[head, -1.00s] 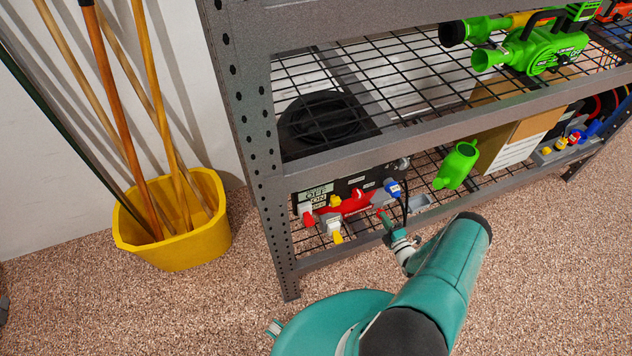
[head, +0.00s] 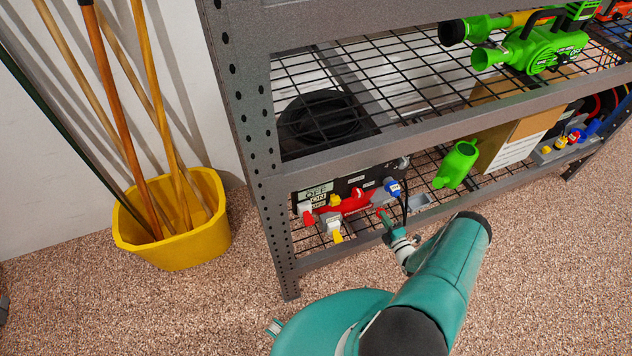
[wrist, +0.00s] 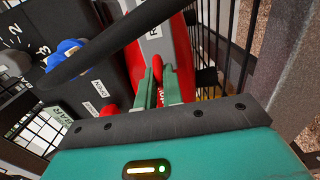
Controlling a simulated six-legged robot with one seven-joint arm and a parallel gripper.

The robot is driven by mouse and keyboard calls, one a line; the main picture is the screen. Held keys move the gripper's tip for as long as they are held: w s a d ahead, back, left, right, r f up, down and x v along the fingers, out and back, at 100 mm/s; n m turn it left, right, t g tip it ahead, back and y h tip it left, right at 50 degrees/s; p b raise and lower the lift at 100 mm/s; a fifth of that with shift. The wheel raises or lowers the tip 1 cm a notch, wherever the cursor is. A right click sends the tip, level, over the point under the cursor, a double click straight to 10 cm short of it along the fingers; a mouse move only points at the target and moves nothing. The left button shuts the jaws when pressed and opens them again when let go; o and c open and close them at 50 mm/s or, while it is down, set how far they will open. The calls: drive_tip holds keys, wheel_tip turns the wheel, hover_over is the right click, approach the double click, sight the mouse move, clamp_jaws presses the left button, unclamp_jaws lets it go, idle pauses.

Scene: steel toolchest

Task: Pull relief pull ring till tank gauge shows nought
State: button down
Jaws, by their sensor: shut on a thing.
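My gripper (head: 384,216) reaches to the lower shelf, in front of the black and red tank unit (head: 352,202). In the wrist view its two green fingers (wrist: 158,90) are shut on a small red part (wrist: 157,67), which appears to be the relief pull ring; the fingers hide much of it. A grey strip with a partly hidden label starting with R lies just beyond. The black dial face with white numbers (wrist: 22,42) shows at the left; it seems to be the tank gauge. A black bar crosses in front, and I cannot read its needle.
A blue knob (wrist: 65,52) sits beside the dial. The shelf's front rail (head: 330,258) and the shelf above bound the space. A yellow bucket (head: 172,250) holds poles.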

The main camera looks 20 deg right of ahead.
drive_tip(key=shift+w, duration=0.6)
drive_tip(key=c, duration=1.4)
unclamp_jaws()
drive_tip(key=s, duration=0.7)
drive_tip(key=shift+d, duration=0.1)
